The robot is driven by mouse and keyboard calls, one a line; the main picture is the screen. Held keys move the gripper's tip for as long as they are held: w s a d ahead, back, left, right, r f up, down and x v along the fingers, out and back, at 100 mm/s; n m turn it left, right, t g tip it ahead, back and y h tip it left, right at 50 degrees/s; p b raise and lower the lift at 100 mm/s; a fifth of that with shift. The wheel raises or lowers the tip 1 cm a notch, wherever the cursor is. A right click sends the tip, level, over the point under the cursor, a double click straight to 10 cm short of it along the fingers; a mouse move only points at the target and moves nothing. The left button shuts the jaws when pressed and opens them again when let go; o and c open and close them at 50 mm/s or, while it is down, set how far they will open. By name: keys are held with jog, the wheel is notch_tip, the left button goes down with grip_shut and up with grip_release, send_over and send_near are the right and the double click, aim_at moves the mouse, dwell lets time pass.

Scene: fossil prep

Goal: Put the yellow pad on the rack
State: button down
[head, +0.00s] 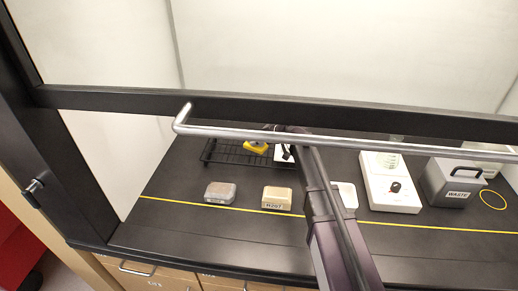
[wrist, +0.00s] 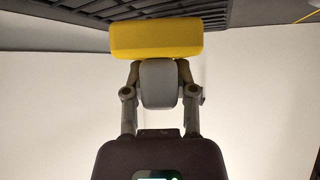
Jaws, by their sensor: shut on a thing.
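The yellow pad (head: 256,146) shows in the head view over the right part of the black wire rack (head: 222,155). In the wrist view the yellow pad (wrist: 156,38) spans the tips of my gripper (wrist: 158,64), which is shut on it. The dark rack (wrist: 130,15) shows just beyond the pad there. Whether the pad touches the rack I cannot tell. In the head view my arm hides the rack's right end, and my gripper is hard to make out.
A grey block (head: 220,193) and a tan labelled block (head: 277,198) stand in front of the rack. A white dish (head: 345,194), a white device with a black knob (head: 392,184) and a grey waste bin (head: 450,182) stand right of my arm. The raised sash handle (head: 300,135) crosses above.

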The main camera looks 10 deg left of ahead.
aim_at(258, 147)
jog(key=shift+f+b, duration=1.5)
jog(key=shift+f, duration=0.25)
jog(key=shift+f, duration=0.15)
jog(key=shift+c, duration=2.1)
grip_release()
jog(key=shift+r, duration=0.2)
jog(key=shift+s+d+r+p, duration=0.25)
jog(key=shift+d+r+p, duration=0.15)
jog(key=shift+d+p, duration=0.1)
jog(key=p+v, duration=0.6)
jog(key=v, duration=0.4)
jog(key=shift+d+r, duration=0.2)
jog(key=shift+d, duration=0.1)
jog(key=shift+s, duration=0.1)
